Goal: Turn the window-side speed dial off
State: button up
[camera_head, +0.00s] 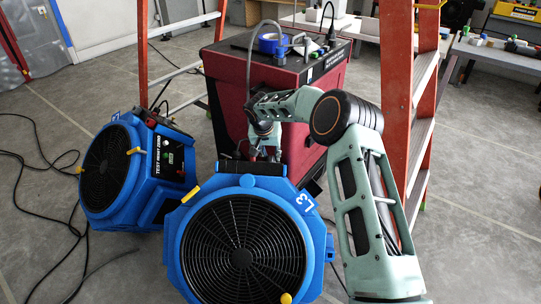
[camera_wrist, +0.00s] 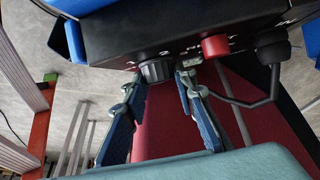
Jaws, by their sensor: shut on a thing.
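A black ribbed dial (camera_wrist: 155,71) sits on the edge of a black control panel (camera_wrist: 115,40) in the wrist view. My gripper (camera_wrist: 160,84) has its two blue-padded fingers on either side of the dial, closed on it. In the head view my gripper (camera_head: 265,150) reaches down behind the front blue fan (camera_head: 190,205), marked L3. That fan's dial is hidden there. Dial markings are too blurred to read, so I cannot tell its setting.
A red knob (camera_wrist: 215,46) and a black plug (camera_wrist: 273,50) with a looping cable sit right of the dial. A second blue fan (camera_head: 122,195) stands left. A red cabinet (camera_head: 225,95) and an orange ladder (camera_head: 397,60) stand close behind my arm. Cables lie on the floor.

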jog(key=n+y+p, duration=0.1)
jog(key=n+y, duration=0.1)
jog(key=y, duration=0.1)
jog(key=shift+d+r+p, duration=0.15)
jog(key=shift+d+p, duration=0.15)
jog(key=shift+p, duration=0.05)
jog(key=shift+w+d+f+n+y+p, duration=0.1)
jog(key=shift+n+y+p, duration=0.1)
jog(key=shift+n+y, duration=0.3)
jog(key=shift+f+n+y+p, duration=0.1)
jog(key=shift+n+y+p, duration=0.1)
jog(key=shift+y, duration=0.5)
jog(key=shift+f+n+g+y+b, duration=0.15)
jog(key=shift+n+g+y+b, duration=0.15)
jog(key=shift+n+y+b, duration=0.5)
jog(key=shift+d+n+g+y+b, duration=0.1)
jog(key=shift+n+g+y+b, duration=0.3)
jog(key=shift+n+y+b, duration=0.5)
jog(key=shift+y, duration=0.3)
jog(key=o, duration=1.2)
jog(key=shift+c, duration=0.2)
